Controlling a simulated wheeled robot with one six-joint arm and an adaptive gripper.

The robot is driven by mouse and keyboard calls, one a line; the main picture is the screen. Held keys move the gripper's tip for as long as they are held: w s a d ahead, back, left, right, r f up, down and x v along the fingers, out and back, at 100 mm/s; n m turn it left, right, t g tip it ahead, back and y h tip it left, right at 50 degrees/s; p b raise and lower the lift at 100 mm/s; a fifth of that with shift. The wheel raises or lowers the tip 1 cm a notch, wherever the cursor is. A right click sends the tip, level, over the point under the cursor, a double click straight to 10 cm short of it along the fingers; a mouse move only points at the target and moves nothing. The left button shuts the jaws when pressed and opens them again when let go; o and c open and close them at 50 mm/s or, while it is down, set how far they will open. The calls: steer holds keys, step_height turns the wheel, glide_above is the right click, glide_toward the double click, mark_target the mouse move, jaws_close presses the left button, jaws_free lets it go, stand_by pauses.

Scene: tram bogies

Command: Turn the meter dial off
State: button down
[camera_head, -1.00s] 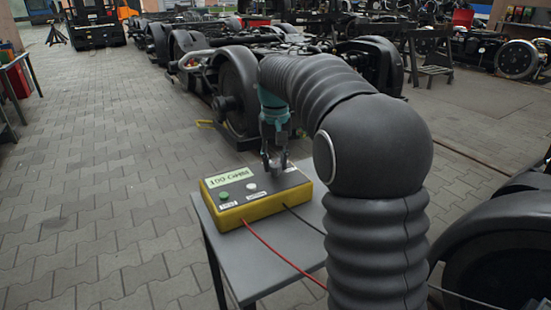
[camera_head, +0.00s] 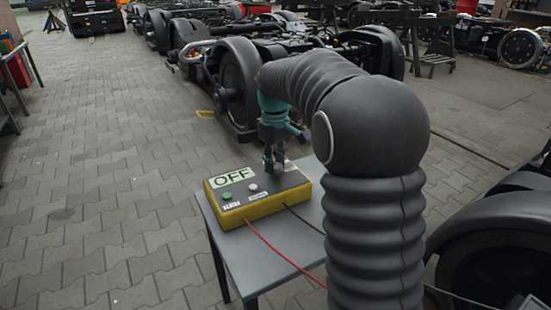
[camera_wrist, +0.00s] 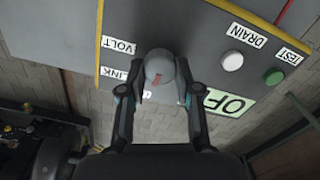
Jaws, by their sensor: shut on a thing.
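The meter (camera_head: 262,205) is a yellow box with a dark grey top, lying on a small grey table. Its pale green display (camera_head: 231,176) reads OFF. In the wrist view the meter's panel (camera_wrist: 190,35) shows the grey round dial (camera_wrist: 160,66) with a red mark on it. Labels VOLT and LINK stand beside the dial. My gripper (camera_wrist: 160,92) is shut on the dial, one finger on each side. In the head view my gripper (camera_head: 273,167) reaches down onto the panel and hides the dial. The display shows only partly in the wrist view (camera_wrist: 228,103).
A green button (camera_head: 226,196) and a white button (camera_head: 253,187) sit on the panel. A red cable (camera_head: 275,252) and a black cable leave the meter's front across the table (camera_head: 262,270). Bogies with large wheels (camera_head: 238,84) stand behind. The paved floor at left is clear.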

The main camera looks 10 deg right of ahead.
stand_by(0.3)
steer(key=c, duration=0.8)
jaws_free()
step_height(320, 180, up, 12)
steer(key=shift+w, duration=0.1)
